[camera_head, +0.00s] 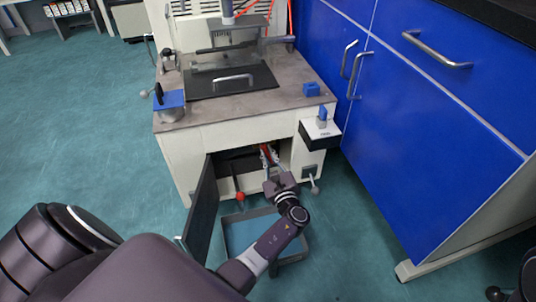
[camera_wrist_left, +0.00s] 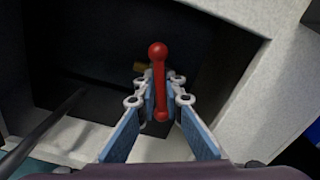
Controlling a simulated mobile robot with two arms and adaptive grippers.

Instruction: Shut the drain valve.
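The drain valve's red lever (camera_wrist_left: 159,82), with a round red knob at its upper end, stands inside the open cabinet at the machine's base. In the left wrist view it runs upright between the blue finger pads. My left gripper (camera_wrist_left: 161,98) reaches into the cabinet opening. Its fingertips lie close against both sides of the lever and look shut on it. In the head view my left gripper (camera_head: 268,158) mostly covers the lever, and only a little red shows between the fingers. A small brass-coloured part (camera_wrist_left: 140,67) shows behind the lever.
The cabinet's dark door (camera_head: 201,207) stands open left of my gripper. A rod with a red ball (camera_head: 240,196) hangs by the opening. A shallow blue-grey tray (camera_head: 240,235) lies below my forearm. Blue cupboards (camera_head: 420,120) stand close on the right.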

